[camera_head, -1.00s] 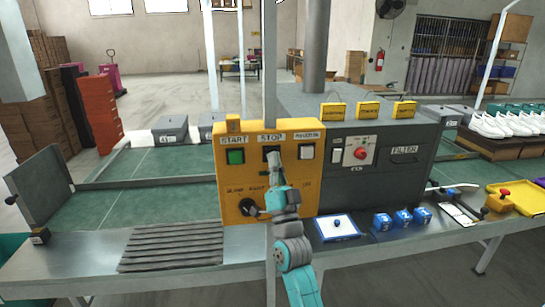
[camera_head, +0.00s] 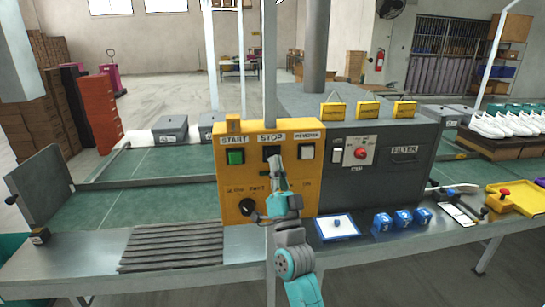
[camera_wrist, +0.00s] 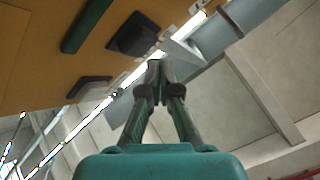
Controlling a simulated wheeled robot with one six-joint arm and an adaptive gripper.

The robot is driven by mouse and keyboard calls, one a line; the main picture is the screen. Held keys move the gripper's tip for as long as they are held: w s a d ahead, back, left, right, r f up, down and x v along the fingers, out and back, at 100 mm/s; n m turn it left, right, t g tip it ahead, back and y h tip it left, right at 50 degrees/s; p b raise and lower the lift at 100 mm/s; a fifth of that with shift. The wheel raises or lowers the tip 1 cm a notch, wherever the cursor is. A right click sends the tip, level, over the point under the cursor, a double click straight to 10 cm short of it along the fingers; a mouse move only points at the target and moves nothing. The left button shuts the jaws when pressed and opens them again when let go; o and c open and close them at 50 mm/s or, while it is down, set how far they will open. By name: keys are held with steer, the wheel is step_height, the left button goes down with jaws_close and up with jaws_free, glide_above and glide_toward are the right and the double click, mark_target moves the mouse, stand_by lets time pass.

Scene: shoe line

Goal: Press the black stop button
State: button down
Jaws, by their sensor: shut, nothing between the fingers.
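The black stop button (camera_head: 271,152) is on the yellow control panel (camera_head: 228,190), under a STOP label, between a green START button (camera_head: 235,157) and a white button (camera_head: 307,152). My gripper (camera_head: 275,161) is shut and empty, just below and in front of the black button, partly overlapping it. In the wrist view the shut fingertips (camera_wrist: 160,66) point toward the panel's edge, and the black button (camera_wrist: 133,36) is up and left of them. A gap shows there between fingertips and button. I cannot tell the exact depth.
A black selector knob (camera_head: 247,207) is low on the panel, left of my arm. A dark filter box (camera_head: 400,180) with a red knob (camera_head: 361,153) stands to the right. Small blue boxes (camera_head: 403,219) and a white-and-blue tray (camera_head: 322,232) lie on the bench.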

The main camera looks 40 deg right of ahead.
steer(key=shift+s+a, duration=0.7)
steer(key=shift+s, duration=0.3)
steer(key=shift+s+a, duration=0.65)
steer(key=shift+s, duration=0.3)
steer(key=s+a+f+n+g+y, duration=0.1)
steer(key=s+a+f+n+y, duration=0.15)
steer(key=s+a+f, duration=0.4)
steer(key=s+a+f+n+g+y, duration=0.1)
steer(key=s+a+f+n+y, duration=0.15)
steer(key=f, duration=0.65)
steer(key=s+a+f+n+g+y, duration=0.1)
steer(key=s+a+f+n+y, duration=0.15)
steer(key=s+a+f, duration=0.4)
steer(key=s+a+f+n+g+y, duration=0.2)
steer(key=s+a+f+g, duration=0.1)
steer(key=s, duration=0.8)
steer(key=s+a+f+n+g+y, duration=0.3)
steer(key=s+f, duration=0.3)
steer(key=s, duration=0.5)
steer(key=shift+s+a+f, duration=0.15)
steer(key=shift+s+a, duration=0.1)
steer(key=shift+a, duration=0.3)
steer(key=c, duration=1.9)
jaws_free()
steer(key=shift+n, duration=0.25)
